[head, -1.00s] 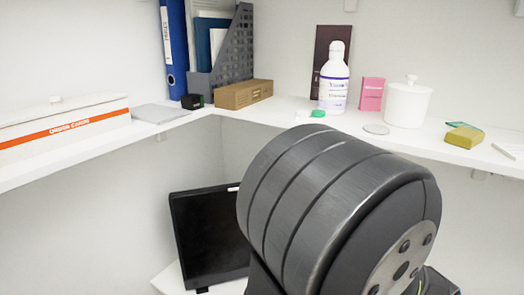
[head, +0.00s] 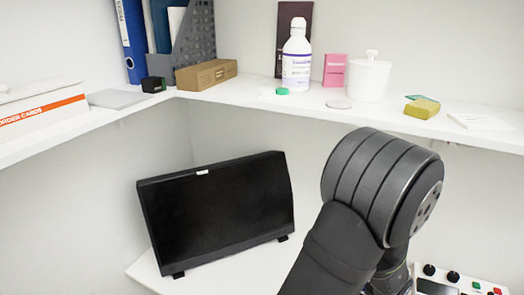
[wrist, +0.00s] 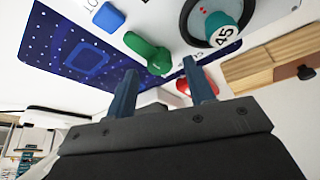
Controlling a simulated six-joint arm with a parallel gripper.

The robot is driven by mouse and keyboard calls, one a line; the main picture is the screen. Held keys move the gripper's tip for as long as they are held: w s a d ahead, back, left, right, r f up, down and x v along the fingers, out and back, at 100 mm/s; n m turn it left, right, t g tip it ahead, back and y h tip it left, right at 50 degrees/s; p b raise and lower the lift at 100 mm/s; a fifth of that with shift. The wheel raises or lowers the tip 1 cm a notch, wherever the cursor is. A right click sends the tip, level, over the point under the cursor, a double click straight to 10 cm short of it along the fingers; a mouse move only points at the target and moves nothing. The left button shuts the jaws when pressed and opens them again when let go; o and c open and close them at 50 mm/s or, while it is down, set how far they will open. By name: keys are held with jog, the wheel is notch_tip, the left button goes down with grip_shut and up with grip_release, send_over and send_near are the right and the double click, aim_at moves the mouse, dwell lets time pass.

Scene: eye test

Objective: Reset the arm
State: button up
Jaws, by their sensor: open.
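My gripper (wrist: 159,67) shows in the wrist view as two dark blue fingers standing apart, with nothing between them. Beyond the fingertips is a pale panel (wrist: 165,20) with a green knob (wrist: 148,54), a blue button (wrist: 108,17), a red button (wrist: 182,86) and a round dial with a teal knob (wrist: 216,20) and a label reading 45. I cannot tell how far the fingers are from it. In the head view my dark arm rises at the lower right and my gripper is not in view.
A white corner shelf (head: 225,96) carries a white bottle (head: 297,62), a lidded white jar (head: 366,76), a brown box (head: 206,74) and binders (head: 131,40). Below it a black monitor (head: 217,212) stands left of my arm. A control box (head: 462,282) is at the lower right.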

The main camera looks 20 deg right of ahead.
jog(key=shift+w+d+f, duration=0.1)
jog(key=shift+d+f, duration=0.15)
jog(key=shift+f, duration=0.35)
jog(key=shift+r, duration=0.1)
jog(key=v, duration=1.7)
jog(key=x, duration=1.7)
jog(key=shift+f, duration=0.25)
jog(key=shift+d, duration=0.1)
jog(key=shift+m, duration=0.3)
jog(key=shift+w+m+g, duration=0.15)
jog(key=shift+m+g, duration=0.75)
jog(key=shift+m, duration=1.3)
